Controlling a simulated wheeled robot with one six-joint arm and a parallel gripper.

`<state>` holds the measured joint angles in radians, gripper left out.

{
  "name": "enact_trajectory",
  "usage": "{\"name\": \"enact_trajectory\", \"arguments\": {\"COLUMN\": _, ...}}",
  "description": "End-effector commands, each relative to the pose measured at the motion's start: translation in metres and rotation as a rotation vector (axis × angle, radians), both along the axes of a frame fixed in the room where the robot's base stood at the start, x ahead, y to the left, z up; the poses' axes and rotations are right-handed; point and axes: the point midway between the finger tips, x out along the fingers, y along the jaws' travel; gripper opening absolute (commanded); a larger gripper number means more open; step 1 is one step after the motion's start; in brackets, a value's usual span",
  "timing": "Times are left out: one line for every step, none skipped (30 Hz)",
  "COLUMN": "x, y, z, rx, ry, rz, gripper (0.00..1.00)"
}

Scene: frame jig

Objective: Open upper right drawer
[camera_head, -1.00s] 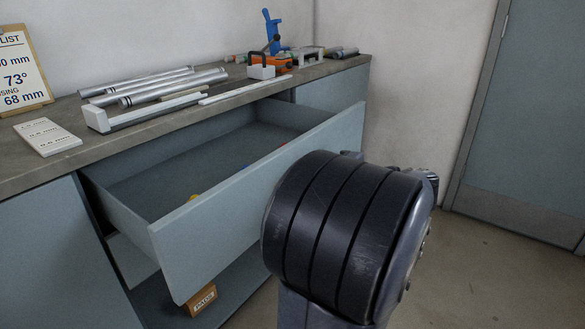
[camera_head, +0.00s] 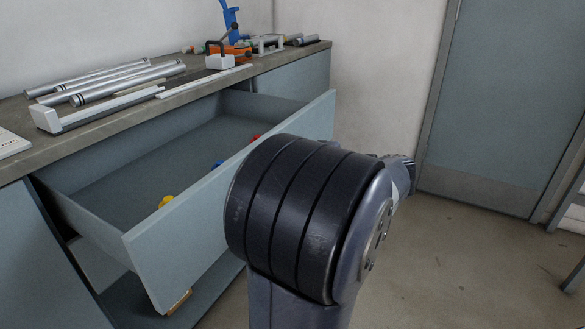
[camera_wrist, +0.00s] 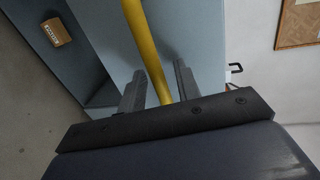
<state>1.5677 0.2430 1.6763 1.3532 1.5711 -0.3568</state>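The drawer (camera_head: 180,245) under the worktop is pulled far out, its blue-grey front standing well clear of the cabinet. Small yellow, blue and red items lie inside. In the wrist view a yellow bar (camera_wrist: 138,30) runs along the blue-grey drawer front (camera_wrist: 185,30). My gripper (camera_wrist: 160,78) has one finger on each side of this bar. A gap shows between the bar and the right finger, so the fingers look open around it. Contact on the left is unclear.
The worktop (camera_head: 22,110) carries metal tubes (camera_head: 105,80), a white rail fixture and an orange-and-blue tool (camera_head: 238,48). A cardboard box (camera_wrist: 56,32) sits low in the cabinet. A grey door (camera_head: 500,100) stands at the right, with free floor (camera_head: 440,260) before it.

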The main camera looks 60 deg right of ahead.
Motion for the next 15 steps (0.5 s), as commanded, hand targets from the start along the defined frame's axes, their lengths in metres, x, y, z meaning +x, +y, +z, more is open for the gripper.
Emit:
{"name": "enact_trajectory", "arguments": {"x": 0.000, "y": 0.000, "z": 0.000, "rx": 0.000, "ry": 0.000, "rz": 0.000, "gripper": 0.32}}
{"name": "enact_trajectory", "arguments": {"x": 0.000, "y": 0.000, "z": 0.000, "rx": -0.001, "ry": 0.000, "rz": 0.000, "gripper": 0.32}}
{"name": "enact_trajectory", "arguments": {"x": 0.000, "y": 0.000, "z": 0.000, "rx": -0.001, "ry": 0.000, "rz": 0.000, "gripper": 0.32}}
{"name": "enact_trajectory", "arguments": {"x": 0.000, "y": 0.000, "z": 0.000, "rx": -0.001, "ry": 0.000, "rz": 0.000, "gripper": 0.32}}
{"name": "enact_trajectory", "arguments": {"x": 0.000, "y": 0.000, "z": 0.001, "rx": -0.001, "ry": 0.000, "rz": 0.000, "gripper": 0.32}}
{"name": "enact_trajectory", "arguments": {"x": -0.001, "y": 0.000, "z": 0.001, "rx": -0.001, "ry": 0.000, "rz": -0.001, "gripper": 0.32}}
{"name": "enact_trajectory", "arguments": {"x": -0.001, "y": 0.000, "z": 0.001, "rx": -0.001, "ry": 0.000, "rz": -0.001, "gripper": 0.32}}
{"name": "enact_trajectory", "arguments": {"x": -0.003, "y": -0.001, "z": 0.002, "rx": 0.000, "ry": 0.000, "rz": -0.001, "gripper": 0.32}}
{"name": "enact_trajectory", "arguments": {"x": -0.006, "y": -0.001, "z": 0.003, "rx": 0.000, "ry": 0.000, "rz": -0.002, "gripper": 0.32}}
{"name": "enact_trajectory", "arguments": {"x": -0.008, "y": -0.001, "z": 0.003, "rx": 0.000, "ry": 0.000, "rz": -0.002, "gripper": 0.32}}
{"name": "enact_trajectory", "arguments": {"x": -0.012, "y": -0.002, "z": 0.004, "rx": 0.000, "ry": 0.000, "rz": -0.003, "gripper": 0.32}}
{"name": "enact_trajectory", "arguments": {"x": -0.018, "y": -0.003, "z": 0.006, "rx": 0.000, "ry": -0.001, "rz": -0.005, "gripper": 0.32}}
{"name": "enact_trajectory", "arguments": {"x": -0.022, "y": -0.003, "z": 0.007, "rx": 0.001, "ry": -0.001, "rz": -0.004, "gripper": 0.32}}
{"name": "enact_trajectory", "arguments": {"x": -0.027, "y": -0.003, "z": 0.009, "rx": 0.001, "ry": -0.001, "rz": -0.006, "gripper": 0.32}}
{"name": "enact_trajectory", "arguments": {"x": -0.035, "y": -0.004, "z": 0.010, "rx": 0.000, "ry": -0.001, "rz": -0.005, "gripper": 0.32}}
